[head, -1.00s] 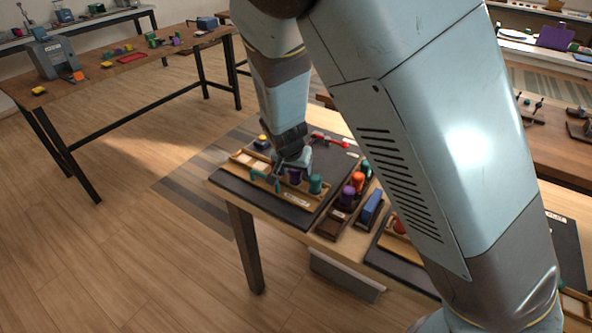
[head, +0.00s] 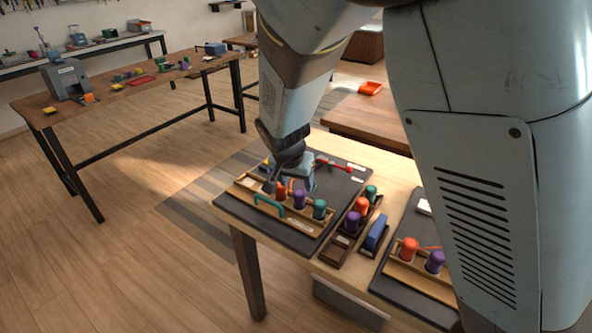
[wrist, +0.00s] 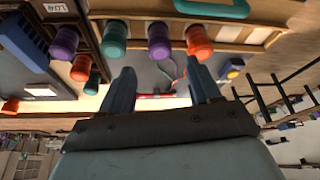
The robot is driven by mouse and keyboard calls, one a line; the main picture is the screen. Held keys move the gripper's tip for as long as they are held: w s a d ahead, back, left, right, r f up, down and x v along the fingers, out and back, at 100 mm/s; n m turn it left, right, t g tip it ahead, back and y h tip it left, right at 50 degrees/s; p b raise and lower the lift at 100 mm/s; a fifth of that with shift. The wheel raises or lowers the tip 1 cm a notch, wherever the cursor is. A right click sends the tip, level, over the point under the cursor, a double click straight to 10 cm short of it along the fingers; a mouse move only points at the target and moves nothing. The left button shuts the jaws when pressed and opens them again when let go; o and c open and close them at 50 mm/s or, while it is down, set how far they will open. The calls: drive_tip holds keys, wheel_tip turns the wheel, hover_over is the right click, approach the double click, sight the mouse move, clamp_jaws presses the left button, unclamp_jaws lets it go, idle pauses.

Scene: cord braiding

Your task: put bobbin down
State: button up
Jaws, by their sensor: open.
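A wooden holder (head: 246,187) on a dark mat holds an orange bobbin (head: 282,191), a purple bobbin (head: 299,199) and a teal bobbin (head: 319,209), all standing upright in a row. In the wrist view the same orange (wrist: 198,40), purple (wrist: 158,40) and teal (wrist: 115,38) bobbins show beyond my fingertips. My gripper (wrist: 162,84) is open with nothing between its fingers, apart from the bobbins. In the head view my gripper (head: 290,180) is behind the row, partly hiding the holder's back.
A teal handle (head: 268,204) is at the holder's front. A dark tray (head: 340,241) to the right holds orange, purple and teal bobbins, with a blue block (head: 376,232) beside it. A red tool (head: 333,163) lies behind. Another holder with bobbins stands farther right.

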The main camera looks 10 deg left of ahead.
drive_tip(key=shift+v, duration=2.1)
drive_tip(key=d+r+g+y, duration=0.1)
drive_tip(key=d+r, duration=0.3)
drive_tip(key=d, duration=0.6)
drive_tip(key=d+r+g+y, duration=0.1)
drive_tip(key=d+r, duration=0.4)
drive_tip(key=d, duration=0.6)
drive_tip(key=s+d+r+t, duration=0.1)
drive_tip(key=s+d+r, duration=0.3)
drive_tip(key=s+d, duration=0.3)
drive_tip(key=s+d+r+n+t+h, duration=0.1)
drive_tip(key=s+d+r+t, duration=0.1)
drive_tip(key=s+d+r, duration=0.3)
drive_tip(key=s+d, duration=0.1)
drive_tip(key=d, duration=0.2)
drive_tip(key=shift+s+r, duration=0.3)
drive_tip(key=shift+s, duration=0.1)
